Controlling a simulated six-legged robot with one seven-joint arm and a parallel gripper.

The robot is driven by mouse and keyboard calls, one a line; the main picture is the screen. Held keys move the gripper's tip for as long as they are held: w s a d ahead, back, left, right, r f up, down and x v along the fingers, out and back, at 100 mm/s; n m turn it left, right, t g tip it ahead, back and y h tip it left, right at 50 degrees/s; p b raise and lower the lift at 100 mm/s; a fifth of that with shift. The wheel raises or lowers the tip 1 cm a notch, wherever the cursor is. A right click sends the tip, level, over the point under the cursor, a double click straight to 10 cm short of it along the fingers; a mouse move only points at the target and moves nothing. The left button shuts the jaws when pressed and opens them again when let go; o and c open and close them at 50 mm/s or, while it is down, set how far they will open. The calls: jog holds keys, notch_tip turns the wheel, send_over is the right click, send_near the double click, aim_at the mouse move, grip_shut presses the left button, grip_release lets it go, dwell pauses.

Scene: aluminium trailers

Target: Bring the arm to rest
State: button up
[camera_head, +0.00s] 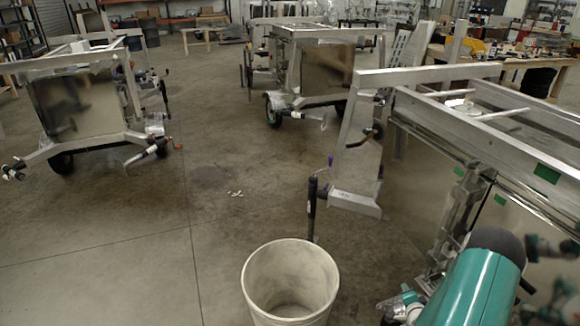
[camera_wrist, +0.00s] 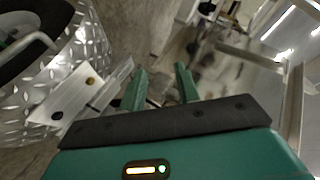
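My gripper (camera_wrist: 160,84) shows in the wrist view with its two green fingers apart and nothing between them. It is open and points past a metal bracket (camera_wrist: 95,88) at its left toward the concrete floor. In the head view my teal arm reaches in at the bottom right, beside the near aluminium trailer (camera_head: 440,76). My fingertips cannot be made out in that view.
A pale, empty-looking bin (camera_head: 255,285) stands at the bottom centre. Two more trailers stand farther back, one at the left (camera_head: 75,105) and one in the middle (camera_head: 320,68). Clear concrete floor (camera_head: 130,225) lies between them. A wheel and diamond plate (camera_wrist: 70,65) are close in the wrist view.

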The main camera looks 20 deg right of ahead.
jog(key=w+a+r+n+g, duration=0.1)
jog(key=w+a+r+n, duration=0.15)
jog(key=r, duration=0.55)
jog(key=w+a+r+n+y, duration=0.1)
jog(key=w+a+r+n, duration=0.2)
jog(key=r, duration=0.4)
jog(key=w+a+r+n+g, duration=0.1)
jog(key=w+a+r, duration=0.25)
jog(key=r, duration=0.45)
jog(key=s+a+r+n+g+y, duration=0.1)
jog(key=s+a+r+n, duration=0.3)
jog(key=a+r, duration=0.9)
jog(key=s+a+r+n+g+y, duration=0.1)
jog(key=s+a+r+n, duration=0.2)
jog(key=s+a, duration=0.6)
jog(key=s+a+r+n+g+y, duration=0.1)
jog(key=s+a+r+n+y, duration=0.1)
jog(key=s+a+r, duration=0.5)
jog(key=s+a+n, duration=0.1)
jog(key=s+a, duration=0.1)
jog(key=s, duration=0.3)
jog(key=shift+s+a+r+g, duration=0.2)
jog(key=shift+s+g, duration=0.1)
jog(key=shift+g, duration=0.1)
jog(key=shift+d, duration=0.25)
